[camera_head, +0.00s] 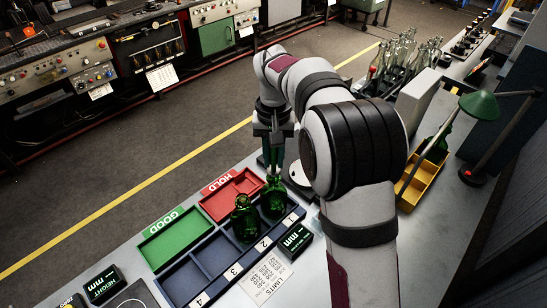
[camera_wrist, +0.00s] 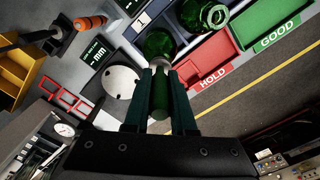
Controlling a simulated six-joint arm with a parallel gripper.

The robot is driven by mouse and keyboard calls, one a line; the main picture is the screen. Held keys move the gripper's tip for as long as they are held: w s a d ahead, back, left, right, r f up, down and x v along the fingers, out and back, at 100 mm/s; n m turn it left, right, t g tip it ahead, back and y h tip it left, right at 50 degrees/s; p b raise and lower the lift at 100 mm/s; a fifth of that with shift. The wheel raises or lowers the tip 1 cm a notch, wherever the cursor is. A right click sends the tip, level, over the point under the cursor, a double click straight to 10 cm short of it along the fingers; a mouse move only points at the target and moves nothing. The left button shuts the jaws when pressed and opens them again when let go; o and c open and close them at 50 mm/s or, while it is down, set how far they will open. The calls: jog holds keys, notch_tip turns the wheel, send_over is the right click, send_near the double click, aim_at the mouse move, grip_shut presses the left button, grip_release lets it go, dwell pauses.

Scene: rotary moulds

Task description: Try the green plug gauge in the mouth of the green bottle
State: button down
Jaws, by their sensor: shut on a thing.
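My gripper (camera_head: 274,163) points down over the slotted tray, directly above a green glass bottle (camera_head: 273,198) in the compartment by the 1. In the wrist view my gripper (camera_wrist: 161,80) is shut on the green plug gauge (camera_wrist: 160,96), a green cylinder between the dark fingers. The bottle (camera_wrist: 157,45) lies just beyond the fingertips. The gauge's lower end is at or close to the bottle's mouth; I cannot tell whether it is inside. A second green bottle (camera_head: 245,222) stands by the 2, and also shows in the wrist view (camera_wrist: 198,14).
A green GOOD tray (camera_head: 190,222) and red HOLD tray (camera_head: 222,205) sit behind the blue tray (camera_head: 183,280). A yellow bin (camera_head: 411,192), a green lamp (camera_head: 480,105) and clear bottles (camera_head: 403,55) stand to the right. A white disc (camera_wrist: 122,82) lies beside the gripper.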

jog(key=shift+s+f, duration=0.1)
jog(key=shift+r, duration=2.85)
